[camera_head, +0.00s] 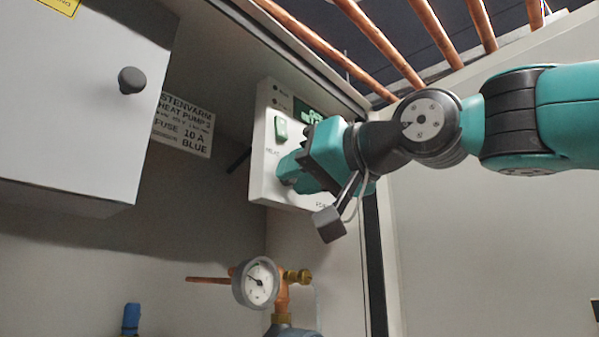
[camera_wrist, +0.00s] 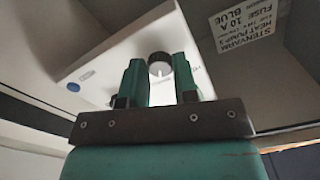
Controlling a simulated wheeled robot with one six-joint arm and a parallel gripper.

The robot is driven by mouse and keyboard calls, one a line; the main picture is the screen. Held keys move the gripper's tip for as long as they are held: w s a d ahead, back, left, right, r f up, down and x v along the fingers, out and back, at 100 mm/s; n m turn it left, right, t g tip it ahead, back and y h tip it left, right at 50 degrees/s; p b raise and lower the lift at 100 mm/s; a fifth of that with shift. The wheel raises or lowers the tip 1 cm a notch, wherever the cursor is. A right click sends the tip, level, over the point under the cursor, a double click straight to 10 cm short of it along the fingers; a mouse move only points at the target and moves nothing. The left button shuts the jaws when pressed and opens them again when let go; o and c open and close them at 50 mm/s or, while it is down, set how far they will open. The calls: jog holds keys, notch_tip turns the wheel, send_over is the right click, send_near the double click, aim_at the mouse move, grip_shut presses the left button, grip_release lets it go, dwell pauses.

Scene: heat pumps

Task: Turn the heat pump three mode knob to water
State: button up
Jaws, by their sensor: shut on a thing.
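The white control panel (camera_head: 260,165) is on the cabinet wall in the head view, and it fills the upper left of the wrist view (camera_wrist: 110,65). The dark round mode knob (camera_wrist: 160,62) has a white pointer mark, which points down toward my gripper in the wrist view. My gripper (camera_wrist: 160,75) is at the panel's lower part, with one green finger on each side of the knob, shut on it. In the head view my gripper (camera_head: 287,172) hides the knob. A small label beside the knob is partly hidden and hard to read.
A green switch (camera_head: 281,128) and a small display (camera_head: 309,114) are above my gripper on the panel. A pressure gauge (camera_head: 256,282) with copper pipe stands below. A grey box (camera_head: 75,110) with a black knob hangs at left. Copper pipes (camera_head: 375,45) run overhead.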

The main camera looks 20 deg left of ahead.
jog(key=o, duration=0.9)
jog(key=shift+o, duration=0.2)
jog(key=b+v, duration=0.6)
jog(key=v, duration=1.1)
jog(key=shift+d, duration=0.25)
jog(key=shift+s, duration=0.15)
